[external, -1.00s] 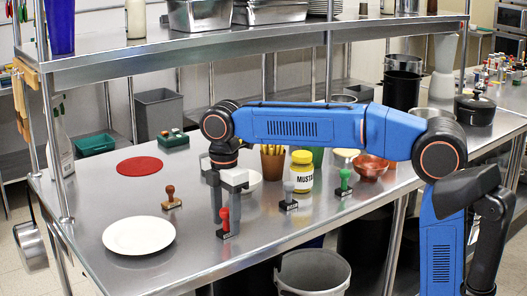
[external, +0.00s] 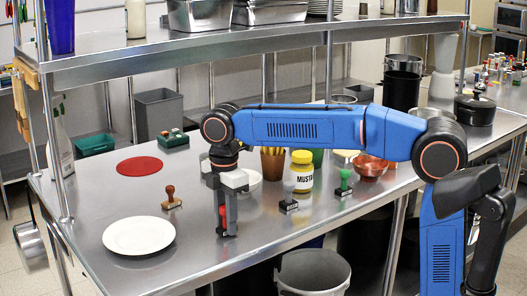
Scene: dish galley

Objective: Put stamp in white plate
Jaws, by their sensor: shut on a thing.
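A stamp with a red handle (external: 223,216) stands upright on the steel counter near its front edge. My gripper (external: 226,226) points down around this stamp and is shut on its handle; the fingers partly hide it. The stamp appears to be still on the counter. The white plate (external: 139,235) lies flat and empty at the front left, to the left of my gripper. Other stamps stand on the counter: a brown-handled one (external: 171,198) between plate and gripper, a grey-handled one (external: 288,197) and a green-handled one (external: 343,183) to the right.
A yellow mustard jar (external: 302,172), a copper bowl (external: 370,166) and a brown holder (external: 272,163) stand behind and right of my gripper. A red round mat (external: 139,166) lies behind the plate. A steel shelf (external: 260,50) runs above the counter's back.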

